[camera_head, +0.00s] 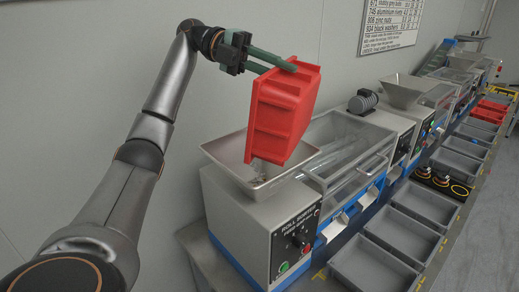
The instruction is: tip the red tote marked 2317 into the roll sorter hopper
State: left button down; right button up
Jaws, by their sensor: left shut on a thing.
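A red tote (286,105) hangs steeply tilted above the roll sorter hopper (228,166), with its underside and ribs facing me. My left gripper (282,67) is shut on the tote's upper rim, its green fingers reaching in from the upper left. The tote's lower edge is over the hopper's tray-like mouth. Small bits show by that lower edge, too small to make out. The tote's inside and any number on it are hidden from this view. The hopper sits on a grey machine (260,232) labelled roll sorter. My right gripper is not in view.
A clear-covered roller section (345,150) adjoins the hopper on the right. Empty grey bins (375,270) line the bench front. More machines, another hopper (408,90) and red totes (489,112) stand farther back. The wall is close behind my left arm.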

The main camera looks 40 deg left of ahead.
pick_arm(q)
jog(key=shift+s+a+r+h+b, duration=0.2)
jog(key=shift+s+a+h+b, duration=0.1)
jog(key=shift+a+h+b, duration=0.35)
dwell(0.7)
jog(key=shift+s+a+t+h+b, duration=0.25)
jog(key=shift+a+h+b, duration=0.2)
jog(key=shift+a+b, duration=0.25)
jog(key=shift+s+a+t+h+b, duration=0.15)
jog(key=shift+s+a+h+b, duration=0.1)
jog(key=shift+a+h+b, duration=0.25)
dwell(0.6)
jog(key=shift+a+f, duration=0.1)
jog(key=shift+a, duration=0.15)
jog(key=shift+s+a+b, duration=0.1)
jog(key=shift+a+b, duration=0.15)
jog(key=shift+b, duration=0.15)
dwell(0.7)
